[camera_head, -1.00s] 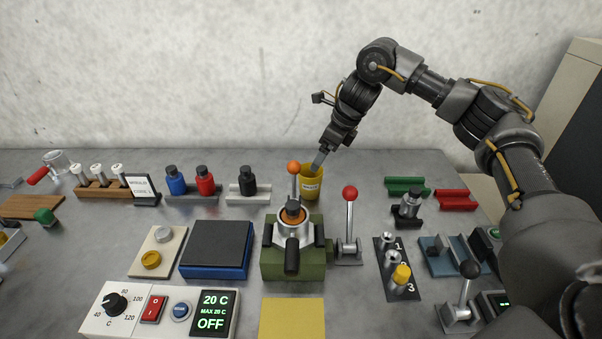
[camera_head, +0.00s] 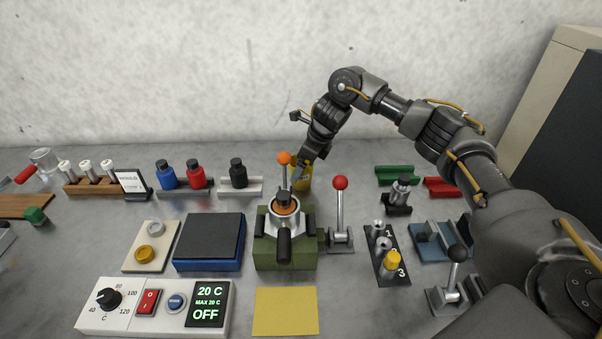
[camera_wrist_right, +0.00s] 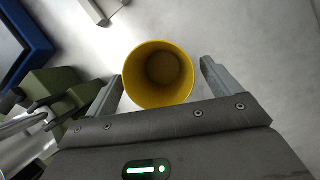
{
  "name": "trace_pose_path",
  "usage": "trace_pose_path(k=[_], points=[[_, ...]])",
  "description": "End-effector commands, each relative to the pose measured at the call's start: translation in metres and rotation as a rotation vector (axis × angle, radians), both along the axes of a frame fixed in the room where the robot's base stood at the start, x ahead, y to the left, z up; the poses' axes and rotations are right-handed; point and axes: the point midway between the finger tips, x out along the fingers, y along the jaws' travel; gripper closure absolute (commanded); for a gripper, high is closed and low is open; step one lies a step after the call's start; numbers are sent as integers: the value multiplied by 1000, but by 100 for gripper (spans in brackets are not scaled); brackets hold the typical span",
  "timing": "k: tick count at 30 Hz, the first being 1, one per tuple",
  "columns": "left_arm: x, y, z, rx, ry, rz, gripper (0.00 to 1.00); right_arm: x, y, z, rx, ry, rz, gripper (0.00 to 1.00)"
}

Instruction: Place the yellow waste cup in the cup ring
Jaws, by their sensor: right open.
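The yellow waste cup (camera_head: 305,178) stands upright on the table behind the green machine, partly hidden by my right gripper (camera_head: 299,172) and the orange-knobbed lever. In the right wrist view the cup (camera_wrist_right: 160,75) shows its open mouth, and it looks empty. My right gripper (camera_wrist_right: 161,72) is open there, with one finger on each side of the cup. Whether the fingers touch it I cannot tell. I cannot surely pick out the cup ring. My left gripper is not in view.
The green machine (camera_head: 265,250) with its orange-knobbed lever (camera_head: 284,160) stands just in front of the cup. A red-knobbed lever (camera_head: 340,200) is to its right. A black bottle (camera_head: 238,172) in a holder stands to the left. Table behind the cup is clear.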

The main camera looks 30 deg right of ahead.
Motion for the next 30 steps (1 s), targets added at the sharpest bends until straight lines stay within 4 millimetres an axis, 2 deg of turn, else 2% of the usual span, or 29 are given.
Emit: trace_pose_path(k=[5,12,23,30], points=[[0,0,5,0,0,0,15,5,5,-15,1,-1,0,11],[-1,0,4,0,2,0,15,6,5,-17,0,-2,1,11],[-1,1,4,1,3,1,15,6,5,-16,0,-2,1,57],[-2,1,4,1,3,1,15,6,5,-15,1,-3,1,58]])
